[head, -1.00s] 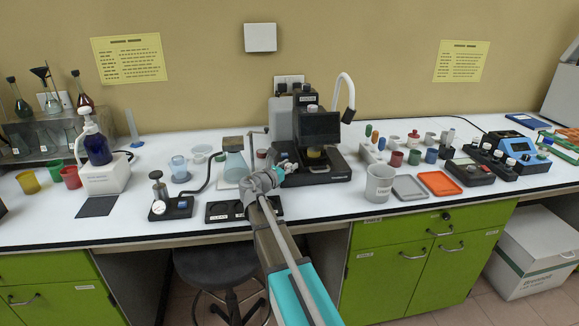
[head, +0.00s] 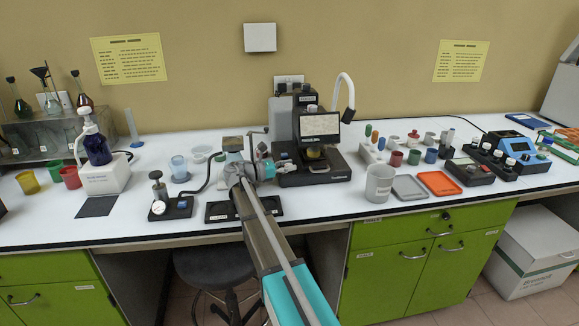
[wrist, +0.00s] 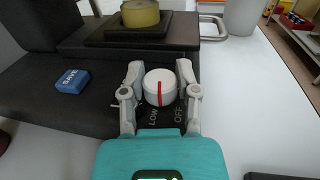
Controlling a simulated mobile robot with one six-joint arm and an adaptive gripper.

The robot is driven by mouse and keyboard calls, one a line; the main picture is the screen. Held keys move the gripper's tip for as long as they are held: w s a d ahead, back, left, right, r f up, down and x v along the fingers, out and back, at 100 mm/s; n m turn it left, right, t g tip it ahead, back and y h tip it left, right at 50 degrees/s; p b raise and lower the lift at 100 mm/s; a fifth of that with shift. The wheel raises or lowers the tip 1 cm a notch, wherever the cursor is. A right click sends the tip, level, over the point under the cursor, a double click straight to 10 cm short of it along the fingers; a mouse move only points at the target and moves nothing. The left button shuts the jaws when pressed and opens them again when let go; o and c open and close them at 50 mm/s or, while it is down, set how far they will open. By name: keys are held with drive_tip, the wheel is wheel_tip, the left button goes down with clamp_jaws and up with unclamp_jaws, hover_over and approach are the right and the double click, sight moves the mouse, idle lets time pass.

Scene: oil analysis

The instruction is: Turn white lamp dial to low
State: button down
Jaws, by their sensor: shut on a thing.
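The white lamp dial (wrist: 160,89) is a round knob with a red line across its top, on the black base (wrist: 95,115) of a device. My gripper (wrist: 160,80) is shut on the dial, with one grey finger on each side. LOW and OFF are printed on the base on the near side of the dial. The red line's near end points toward the LOW side. In the head view my gripper (head: 274,166) is at the left front of the device (head: 320,172), whose screen (head: 319,124) is lit pale with marks. The dial is too small to make out there.
A blue SAVE button (wrist: 72,81) lies left of the dial. A yellow-olive round piece (wrist: 140,13) sits on the stage behind.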

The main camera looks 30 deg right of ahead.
idle(0.4)
drive_tip(key=shift+c, duration=1.6)
unclamp_jaws()
drive_tip(key=shift+w+a, duration=0.25)
drive_tip(key=shift+a, duration=1.75)
drive_tip(key=shift+w+a, duration=0.2)
drive_tip(key=shift+a, duration=1.8)
drive_tip(key=shift+w+a, duration=0.25)
drive_tip(key=shift+a, duration=1.75)
